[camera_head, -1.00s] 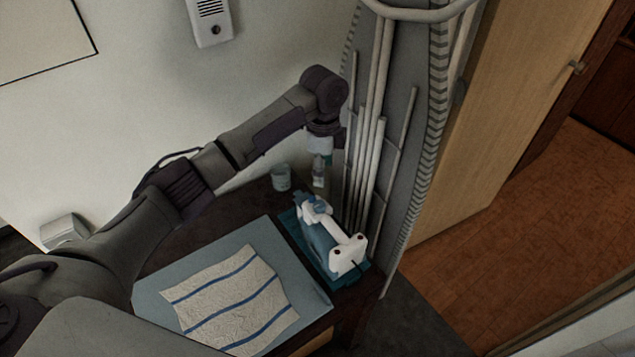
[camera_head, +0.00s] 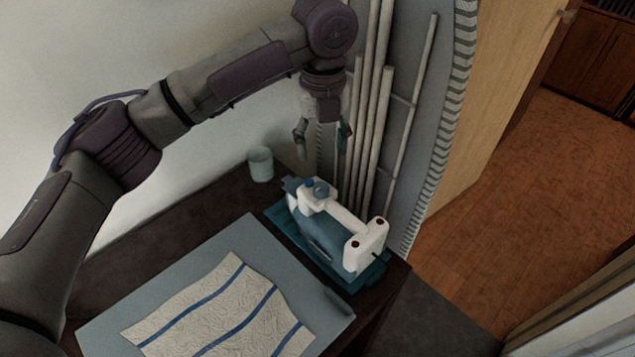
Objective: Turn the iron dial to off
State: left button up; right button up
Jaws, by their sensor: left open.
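The iron (camera_head: 335,225) is white and blue and rests on a teal tray (camera_head: 368,281) at the right end of the dark table. A blue round part, likely the dial (camera_head: 320,189), shows on top of its far left end; its setting is too small to read. My left gripper (camera_head: 323,148) hangs pointing down above and behind that end of the iron. Its fingers are apart, with nothing between them, and it does not appear to touch the iron. My right gripper is out of the picture.
A light blue cup (camera_head: 261,165) stands left of the iron. A grey-blue pad (camera_head: 121,319) with a striped cloth (camera_head: 217,306) lies in front. A wooden door (camera_head: 490,95) stands at right.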

aim_at(321, 187)
pick_arm(q)
notch_tip(321, 187, down, 10)
jog(key=shift+r, duration=0.25)
jog(key=shift+a+f, duration=0.1)
jog(key=shift+f, duration=0.3)
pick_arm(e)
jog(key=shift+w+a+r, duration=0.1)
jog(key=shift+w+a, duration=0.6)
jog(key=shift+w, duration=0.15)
